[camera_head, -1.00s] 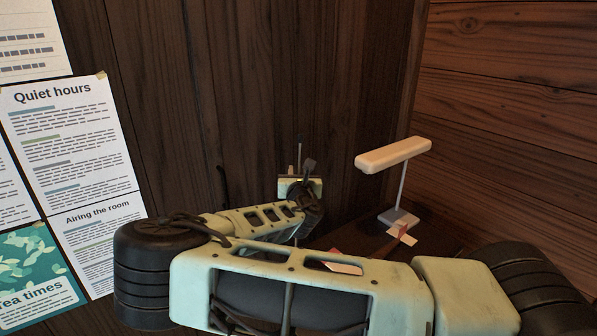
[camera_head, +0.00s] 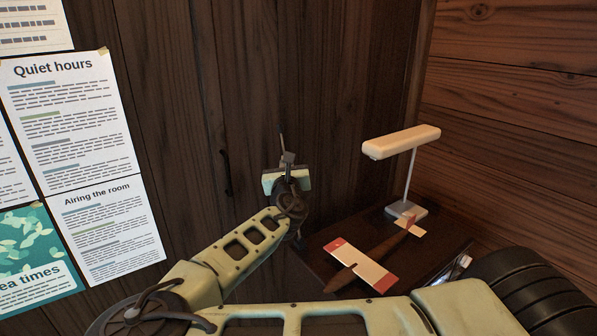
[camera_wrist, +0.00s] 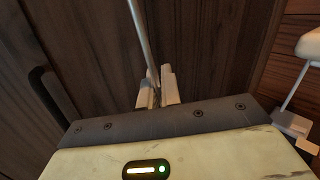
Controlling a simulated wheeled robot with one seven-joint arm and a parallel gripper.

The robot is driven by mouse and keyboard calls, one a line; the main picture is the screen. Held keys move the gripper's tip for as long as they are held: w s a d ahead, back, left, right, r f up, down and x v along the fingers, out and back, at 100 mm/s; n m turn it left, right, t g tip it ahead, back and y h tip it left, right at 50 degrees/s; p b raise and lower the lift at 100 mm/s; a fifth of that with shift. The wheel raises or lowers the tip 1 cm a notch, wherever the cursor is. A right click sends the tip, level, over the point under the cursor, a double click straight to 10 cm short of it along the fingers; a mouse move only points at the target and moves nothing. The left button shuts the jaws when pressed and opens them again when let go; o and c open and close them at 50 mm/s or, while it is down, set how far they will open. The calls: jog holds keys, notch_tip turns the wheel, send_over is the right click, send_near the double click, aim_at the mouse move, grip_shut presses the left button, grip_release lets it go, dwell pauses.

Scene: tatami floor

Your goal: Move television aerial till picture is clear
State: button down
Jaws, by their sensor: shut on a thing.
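In the wrist view my gripper (camera_wrist: 158,88) is shut on a thin metal rod, the aerial (camera_wrist: 138,30), which rises from between the fingers and tilts to the left. In the head view the aerial (camera_head: 282,140) shows as a thin dark rod above my wrist, in front of the dark wood wall. My fingers are mostly hidden there behind the wrist. The aerial's foot is hidden. No television screen or picture is visible in either view.
A dark tabletop (camera_head: 433,262) stands in the corner at the right. On it are a red and cream model plane (camera_head: 362,263) and a cream-topped desk lamp (camera_head: 402,142). Paper notices (camera_head: 68,110) hang on the left wall.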

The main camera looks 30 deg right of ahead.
jog(key=shift+n+t, duration=0.4)
jog(key=shift+n, duration=0.5)
jog(key=a+b, duration=0.1)
jog(key=a, duration=0.1)
jog(key=a+f+b, duration=0.1)
jog(key=a+b, duration=0.1)
jog(key=shift+s+a, duration=0.1)
jog(key=c, duration=1.6)
grip_release()
jog(key=b+v, duration=0.4)
jog(key=v, duration=1.3)
jog(key=shift+s+f, duration=0.15)
jog(key=shift+a, duration=0.2)
